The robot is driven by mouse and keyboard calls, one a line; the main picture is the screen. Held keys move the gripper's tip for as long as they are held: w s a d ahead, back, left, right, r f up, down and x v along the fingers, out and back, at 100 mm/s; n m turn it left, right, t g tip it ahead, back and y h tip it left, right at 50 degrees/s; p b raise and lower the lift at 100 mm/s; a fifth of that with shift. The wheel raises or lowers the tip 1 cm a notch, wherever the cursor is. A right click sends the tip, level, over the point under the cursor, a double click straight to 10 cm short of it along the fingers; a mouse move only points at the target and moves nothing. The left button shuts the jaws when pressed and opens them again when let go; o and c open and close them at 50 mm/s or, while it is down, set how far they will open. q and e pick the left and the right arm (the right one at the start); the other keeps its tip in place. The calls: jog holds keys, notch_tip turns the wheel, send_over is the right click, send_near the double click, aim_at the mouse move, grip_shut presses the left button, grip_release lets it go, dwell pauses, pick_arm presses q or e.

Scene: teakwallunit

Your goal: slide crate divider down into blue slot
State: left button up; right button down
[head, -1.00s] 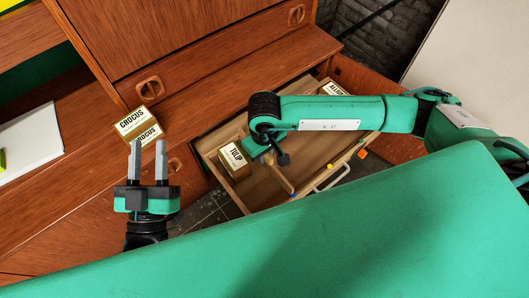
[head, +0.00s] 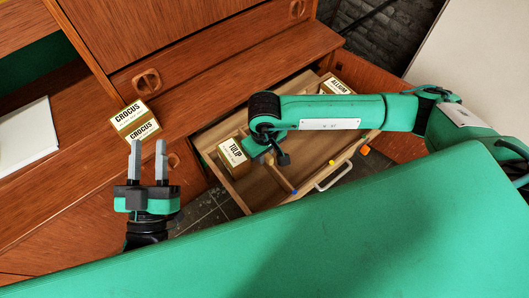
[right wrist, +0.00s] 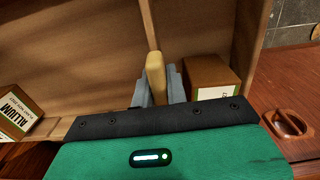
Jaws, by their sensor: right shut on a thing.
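The crate divider (head: 279,178) is a thin wooden board across the open drawer, its near end by the blue mark (head: 294,191) on the drawer's front edge. My right gripper (head: 268,150) reaches down over the drawer. In the right wrist view, it is shut on a pale wooden part (right wrist: 155,72) of the divider, whose thin edge runs on beyond the fingers. The divider's lower edge and its seating in the slot are hidden. My left gripper (head: 148,150) is open and empty, in front of the CROCUS boxes (head: 135,120).
A TULIP box (head: 232,158) stands in the drawer left of the divider; an ALLIUM box (head: 335,87) is at the far right end. Yellow (head: 332,162) and orange (head: 364,150) marks and a pale handle (head: 333,177) are along the drawer front.

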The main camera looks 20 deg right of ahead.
jog(key=shift+f+b, duration=1)
jog(key=shift+f, duration=0.1)
jog(key=c, duration=1.3)
grip_release()
jog(key=shift+r, duration=0.15)
notch_tip(320, 180, up, 12)
jog(key=p, duration=0.3)
jog(key=shift+r+p, duration=0.15)
jog(key=shift+p, duration=0.15)
jog(key=shift+r, duration=0.65)
